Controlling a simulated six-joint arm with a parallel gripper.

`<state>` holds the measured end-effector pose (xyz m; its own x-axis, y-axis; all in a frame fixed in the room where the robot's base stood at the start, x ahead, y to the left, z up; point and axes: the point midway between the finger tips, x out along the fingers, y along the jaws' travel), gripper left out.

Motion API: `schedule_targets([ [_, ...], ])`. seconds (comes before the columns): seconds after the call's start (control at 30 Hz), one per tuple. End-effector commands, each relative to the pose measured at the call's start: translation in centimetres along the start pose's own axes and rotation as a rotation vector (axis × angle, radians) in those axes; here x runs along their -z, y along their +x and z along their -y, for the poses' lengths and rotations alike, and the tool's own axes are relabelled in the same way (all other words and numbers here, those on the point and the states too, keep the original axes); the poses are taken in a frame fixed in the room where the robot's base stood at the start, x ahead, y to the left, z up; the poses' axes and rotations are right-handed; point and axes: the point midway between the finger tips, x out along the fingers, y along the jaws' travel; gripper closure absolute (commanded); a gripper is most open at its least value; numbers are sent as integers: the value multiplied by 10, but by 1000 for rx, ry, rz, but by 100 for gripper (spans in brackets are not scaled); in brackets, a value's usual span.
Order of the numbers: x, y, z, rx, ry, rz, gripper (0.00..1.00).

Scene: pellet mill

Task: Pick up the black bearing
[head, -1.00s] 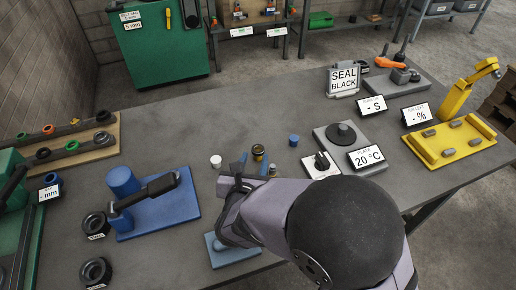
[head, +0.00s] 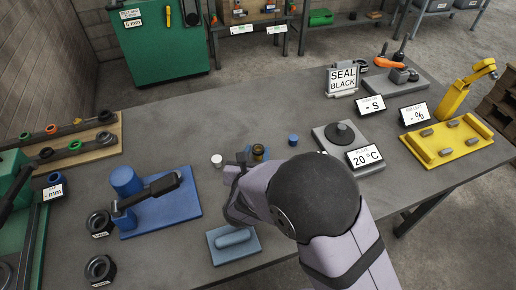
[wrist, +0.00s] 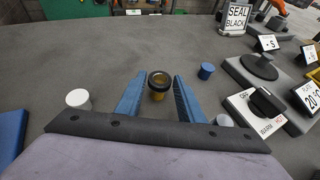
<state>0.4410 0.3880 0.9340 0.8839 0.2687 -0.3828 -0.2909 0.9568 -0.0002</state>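The likely black bearing is a small brass-coloured cup with a black ring around its top (wrist: 157,87). It stands upright on the grey table and also shows in the head view (head: 259,153). My gripper (wrist: 158,80) is open, with one blue finger to the left of the bearing and one to the right. Gaps show on both sides, so neither finger appears to touch it. In the head view my wrist and arm cover much of the gripper.
A white cylinder (wrist: 78,98) stands left of the fingers and a blue cylinder (wrist: 206,71) to the right. A grey hot-plate block (head: 339,133) with a knob and a temperature sign (head: 366,157) is further right. A blue press (head: 157,205) stands left. The table beyond the bearing is clear.

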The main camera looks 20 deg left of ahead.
Motion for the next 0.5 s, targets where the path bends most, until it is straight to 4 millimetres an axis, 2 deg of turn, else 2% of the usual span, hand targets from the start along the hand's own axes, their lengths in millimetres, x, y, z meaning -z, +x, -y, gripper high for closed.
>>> schedule_targets([
  [0.07,0,0,0,0,0,0,68],
  [0.17,0,0,0,0,0,0,92],
  [0.2,0,0,0,0,0,0,95],
  [0.5,-2,-1,0,0,1,2,95],
])
